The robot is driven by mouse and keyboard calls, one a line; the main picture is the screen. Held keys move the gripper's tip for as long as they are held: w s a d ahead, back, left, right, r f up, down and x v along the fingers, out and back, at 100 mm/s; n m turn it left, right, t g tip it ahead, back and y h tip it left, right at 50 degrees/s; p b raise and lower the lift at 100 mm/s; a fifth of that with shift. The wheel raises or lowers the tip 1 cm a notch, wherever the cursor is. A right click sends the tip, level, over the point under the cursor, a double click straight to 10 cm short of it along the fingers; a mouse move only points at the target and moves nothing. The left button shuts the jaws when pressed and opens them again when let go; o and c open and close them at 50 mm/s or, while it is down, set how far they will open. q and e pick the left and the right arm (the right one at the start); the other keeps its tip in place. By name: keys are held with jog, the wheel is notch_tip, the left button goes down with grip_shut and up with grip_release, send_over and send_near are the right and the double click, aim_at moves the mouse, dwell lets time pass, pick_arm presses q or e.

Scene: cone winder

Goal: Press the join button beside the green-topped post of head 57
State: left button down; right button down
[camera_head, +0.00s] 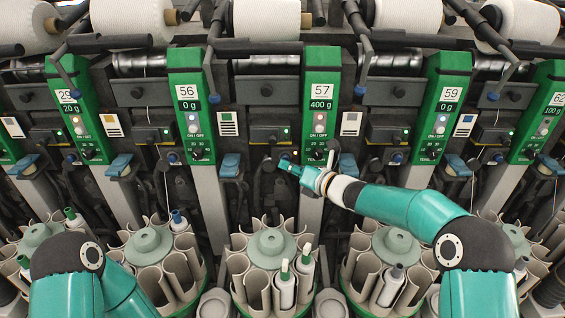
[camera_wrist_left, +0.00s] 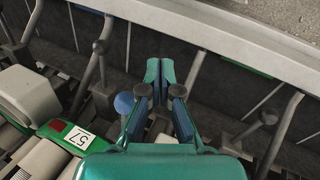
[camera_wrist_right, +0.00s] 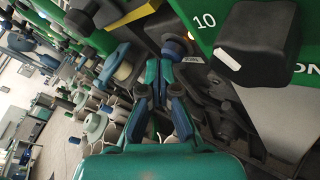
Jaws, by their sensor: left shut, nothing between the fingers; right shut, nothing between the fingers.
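The green-topped post of head 57 (camera_head: 321,90) stands at the centre of the head view, with a "400 g" display and an ON/OFF switch. My right gripper (camera_head: 287,166) is shut and empty, just left of this post's lower part. In the right wrist view its fingertips (camera_wrist_right: 159,70) are close to a dark round knob with a blue ring (camera_wrist_right: 172,47); I cannot tell whether they touch or whether this is the join button.
Green posts of head 56 (camera_head: 190,100) and head 59 (camera_head: 443,100) flank head 57. Bobbin magazines (camera_head: 267,248) with upright tubes stand below. Thread cones (camera_head: 267,18) line the top. Thin levers and rods stick out between the heads.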

jog(key=shift+s+b, duration=0.7)
jog(key=shift+b, duration=0.2)
jog(key=s+b, duration=0.5)
jog(key=b, duration=0.1)
dwell(0.7)
